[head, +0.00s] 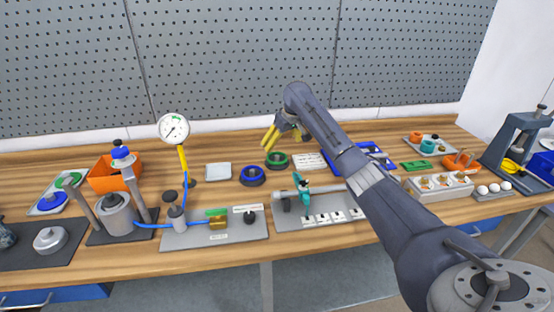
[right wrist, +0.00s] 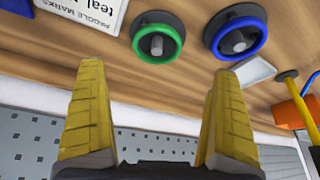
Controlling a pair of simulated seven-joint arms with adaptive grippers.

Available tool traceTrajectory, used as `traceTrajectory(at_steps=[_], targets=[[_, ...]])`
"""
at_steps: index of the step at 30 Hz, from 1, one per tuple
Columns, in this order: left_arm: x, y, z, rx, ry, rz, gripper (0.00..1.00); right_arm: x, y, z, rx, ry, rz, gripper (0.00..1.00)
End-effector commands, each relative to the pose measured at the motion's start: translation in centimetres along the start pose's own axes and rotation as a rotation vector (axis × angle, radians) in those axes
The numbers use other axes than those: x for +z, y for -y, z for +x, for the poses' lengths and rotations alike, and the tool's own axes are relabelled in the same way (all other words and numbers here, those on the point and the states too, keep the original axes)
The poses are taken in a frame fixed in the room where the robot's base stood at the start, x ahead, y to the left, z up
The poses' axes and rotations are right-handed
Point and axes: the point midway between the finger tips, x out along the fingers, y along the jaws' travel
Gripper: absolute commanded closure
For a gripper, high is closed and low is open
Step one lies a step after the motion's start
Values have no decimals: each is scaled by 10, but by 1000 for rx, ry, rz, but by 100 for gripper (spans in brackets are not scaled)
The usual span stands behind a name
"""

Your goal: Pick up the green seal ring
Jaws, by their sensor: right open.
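The green seal ring (head: 277,154) lies on a dark round stand near the middle of the bench. In the right wrist view the green seal ring (right wrist: 137,47) circles a grey central post, ahead of the fingertips. My right gripper (head: 267,147) is just above and left of the ring in the head view. Its yellow fingers are spread in the right wrist view (right wrist: 157,68), with nothing between them. A blue ring (head: 252,170) on a similar stand is nearby; it also shows in the right wrist view (right wrist: 238,12). My left gripper is not in view.
A white printed card (head: 309,161) and a blue tray (head: 345,163) lie right of the green ring. A pale dish (head: 218,171) is to the left. A fixture plate (head: 290,222) is in front. A pegboard wall (head: 230,60) rises behind.

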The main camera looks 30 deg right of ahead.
Motion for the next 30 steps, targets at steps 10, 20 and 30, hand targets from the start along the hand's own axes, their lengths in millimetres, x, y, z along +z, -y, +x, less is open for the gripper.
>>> traceTrajectory(at_steps=[10, 20, 30], targets=[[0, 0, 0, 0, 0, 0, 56, 0, -1, 38, 0, 0, 2, 1], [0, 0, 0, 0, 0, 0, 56, 1, -2, 62, -1, 2, 3, 1], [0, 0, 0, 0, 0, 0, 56, 0, -4, 92, -1, 0, 2, 1]])
